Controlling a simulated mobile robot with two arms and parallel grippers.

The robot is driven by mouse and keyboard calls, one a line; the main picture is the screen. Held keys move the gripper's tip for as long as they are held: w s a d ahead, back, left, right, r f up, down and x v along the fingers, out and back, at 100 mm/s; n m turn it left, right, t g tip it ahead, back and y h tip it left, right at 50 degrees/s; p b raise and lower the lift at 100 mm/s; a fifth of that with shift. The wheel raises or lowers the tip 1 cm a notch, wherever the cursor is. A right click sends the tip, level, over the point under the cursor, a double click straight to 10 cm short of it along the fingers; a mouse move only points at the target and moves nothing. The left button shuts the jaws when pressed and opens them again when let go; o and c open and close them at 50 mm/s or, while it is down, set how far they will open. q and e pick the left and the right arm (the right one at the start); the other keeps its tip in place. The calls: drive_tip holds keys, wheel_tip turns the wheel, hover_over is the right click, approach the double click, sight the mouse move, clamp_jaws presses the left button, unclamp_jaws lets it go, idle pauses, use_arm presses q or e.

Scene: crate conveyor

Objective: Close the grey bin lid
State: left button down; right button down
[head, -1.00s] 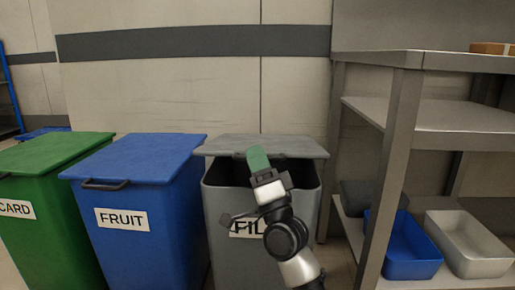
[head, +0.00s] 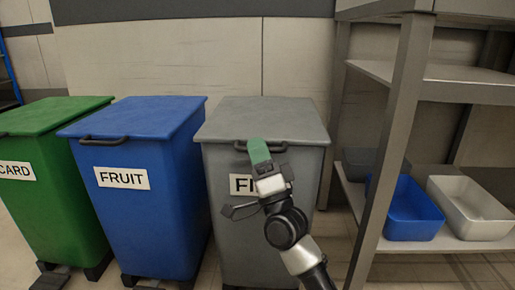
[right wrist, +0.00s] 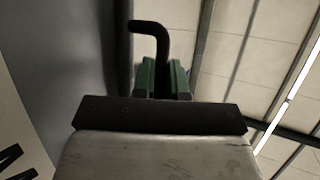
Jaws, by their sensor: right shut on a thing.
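The grey bin (head: 225,220) stands right of the blue bin, with a partly hidden label on its front. Its grey lid (head: 262,118) lies flat over the top, and no opening shows. The lid's dark handle (head: 240,147) is at the front edge. My right gripper (head: 258,151), with green fingers, is shut on the handle, hiding its middle. In the right wrist view the dark handle (right wrist: 150,27) bends down between the green fingers (right wrist: 163,78). My left gripper is not in view.
A blue FRUIT bin (head: 150,210) and a green CARD bin (head: 45,205) stand to the left, lids down. A metal shelf (head: 392,130) on the right holds a blue tray (head: 412,215) and a pale tray (head: 470,208) low down.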

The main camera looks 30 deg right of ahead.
drive_tip(key=c, duration=1.2)
unclamp_jaws()
drive_tip(key=shift+w+f, duration=0.15)
drive_tip(key=shift+f, duration=0.35)
drive_tip(key=shift+r, duration=0.15)
drive_tip(key=p+v, duration=0.3)
drive_tip(key=v, duration=0.8)
